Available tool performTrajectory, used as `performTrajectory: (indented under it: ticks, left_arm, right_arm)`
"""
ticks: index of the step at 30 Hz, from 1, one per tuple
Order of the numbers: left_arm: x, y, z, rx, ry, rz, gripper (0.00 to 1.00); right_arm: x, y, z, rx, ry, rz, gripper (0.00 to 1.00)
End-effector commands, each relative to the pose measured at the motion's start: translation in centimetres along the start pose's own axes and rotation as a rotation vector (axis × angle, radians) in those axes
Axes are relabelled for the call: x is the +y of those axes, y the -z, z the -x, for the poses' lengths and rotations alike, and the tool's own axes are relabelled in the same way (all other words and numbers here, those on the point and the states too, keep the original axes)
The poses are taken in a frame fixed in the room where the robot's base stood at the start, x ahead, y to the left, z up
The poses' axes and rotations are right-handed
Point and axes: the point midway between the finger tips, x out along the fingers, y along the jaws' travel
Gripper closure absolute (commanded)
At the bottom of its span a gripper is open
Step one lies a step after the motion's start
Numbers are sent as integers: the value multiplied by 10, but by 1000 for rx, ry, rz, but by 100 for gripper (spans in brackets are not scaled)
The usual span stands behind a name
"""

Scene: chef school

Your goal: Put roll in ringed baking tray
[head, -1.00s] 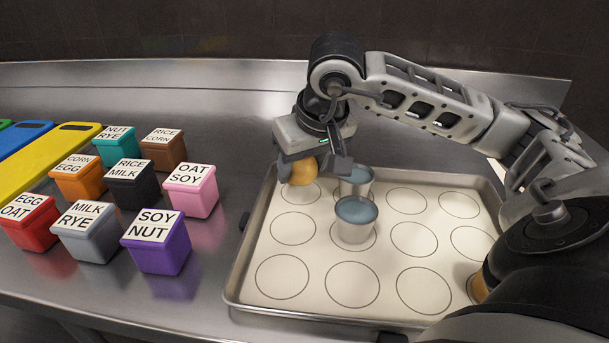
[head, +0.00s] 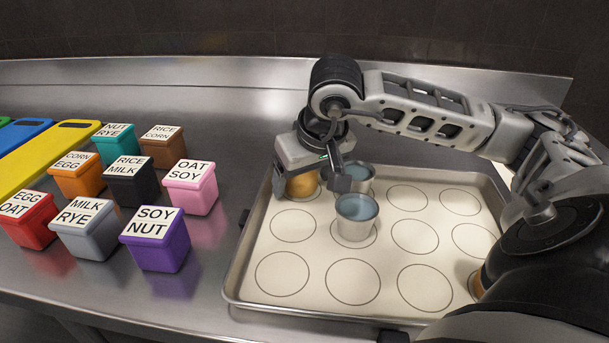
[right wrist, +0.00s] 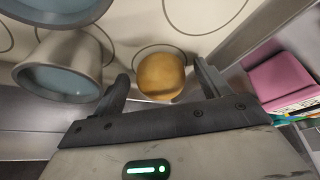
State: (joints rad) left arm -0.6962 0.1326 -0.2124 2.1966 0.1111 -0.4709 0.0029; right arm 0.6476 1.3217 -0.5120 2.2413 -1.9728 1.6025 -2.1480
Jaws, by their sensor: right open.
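A round golden-brown roll (head: 302,184) sits at the far left corner ring of the ringed baking tray (head: 236,284), partly hidden by my right gripper (head: 310,186). In the right wrist view the roll (right wrist: 160,76) lies between the two open fingers (right wrist: 163,85) on the pale mat, within or over a printed ring. The fingers stand apart on either side of it, with a visible gap at each side. Another brown round thing (head: 477,287), maybe a roll, shows at the tray's right, mostly hidden by my arm. My left gripper is not in view.
Two metal cups with blue-grey contents stand on the tray, a near one (head: 356,218) and one behind it (head: 359,176), close beside the right finger. Labelled boxes such as the purple one (head: 156,240) stand left of the tray. Several front rings are empty.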

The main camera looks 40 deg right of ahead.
Motion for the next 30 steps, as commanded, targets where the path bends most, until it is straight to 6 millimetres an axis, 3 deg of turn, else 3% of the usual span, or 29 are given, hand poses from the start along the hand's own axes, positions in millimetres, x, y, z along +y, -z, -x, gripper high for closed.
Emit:
performTrajectory:
  ticks: [5, 18, 24, 30]
  left_arm:
    - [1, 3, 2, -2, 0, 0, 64]
    - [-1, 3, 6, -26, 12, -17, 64]
    - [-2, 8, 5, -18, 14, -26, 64]
    - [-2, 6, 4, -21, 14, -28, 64]
  right_arm:
    - [0, 3, 19, 6, 1, 0, 25]
    - [0, 3, 108, 4, 2, 0, 25]
    - [0, 2, 122, 2, 1, 0, 25]
    - [0, 1, 123, 0, 1, 0, 25]
